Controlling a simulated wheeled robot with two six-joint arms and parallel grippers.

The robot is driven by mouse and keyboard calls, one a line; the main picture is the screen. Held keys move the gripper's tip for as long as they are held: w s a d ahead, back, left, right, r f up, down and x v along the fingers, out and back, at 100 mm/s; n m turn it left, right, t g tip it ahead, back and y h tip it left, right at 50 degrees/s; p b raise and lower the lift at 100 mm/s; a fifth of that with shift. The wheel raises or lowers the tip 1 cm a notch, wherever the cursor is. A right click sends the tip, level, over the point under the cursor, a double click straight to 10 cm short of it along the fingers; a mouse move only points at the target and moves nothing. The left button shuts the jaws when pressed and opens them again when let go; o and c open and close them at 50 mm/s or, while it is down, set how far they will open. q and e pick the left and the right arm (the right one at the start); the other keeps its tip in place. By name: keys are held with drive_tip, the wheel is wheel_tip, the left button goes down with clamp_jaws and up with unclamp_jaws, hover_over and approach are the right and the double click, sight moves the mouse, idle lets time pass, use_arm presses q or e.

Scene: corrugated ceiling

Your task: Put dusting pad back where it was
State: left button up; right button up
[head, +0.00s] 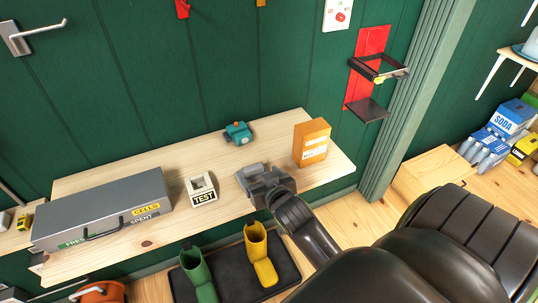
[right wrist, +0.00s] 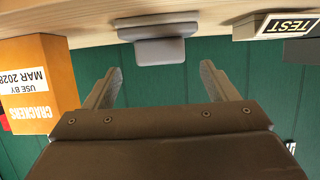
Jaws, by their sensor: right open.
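A grey block with a wider flat base, which looks like the dusting pad (right wrist: 158,50), rests on the wooden shelf in the right wrist view, where the picture is upside down. My right gripper (right wrist: 160,82) is open and empty, its two fingers spread apart with the pad between and beyond their tips. In the head view my right gripper (head: 262,182) is low over the shelf's front part, and I cannot clearly separate the pad from it there. My left gripper is not in view.
On the shelf (head: 115,174) stand an orange crackers box (head: 311,142), a TEST block (head: 202,189), a teal device (head: 238,133) and a grey cells case (head: 100,210). A red wall panel with a black holder (head: 372,66) is at the right. Boots (head: 260,255) stand below.

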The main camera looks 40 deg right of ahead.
drive_tip(key=v, duration=0.6)
drive_tip(key=shift+s, duration=0.15)
idle(0.3)
drive_tip(key=s+f+n+g+y, duration=0.1)
drive_tip(key=s+f+g, duration=0.35)
drive_tip(key=s, duration=0.45)
drive_tip(key=s+f+n+g, duration=0.1)
drive_tip(key=s+f+g, duration=0.3)
drive_tip(key=s, duration=0.5)
wheel_tip(320, 180, down, 26)
drive_tip(key=s+d+g, duration=0.2)
drive_tip(key=s+a+f+g+y, duration=0.1)
drive_tip(key=s+f, duration=1.3)
drive_tip(key=shift+a, duration=0.4)
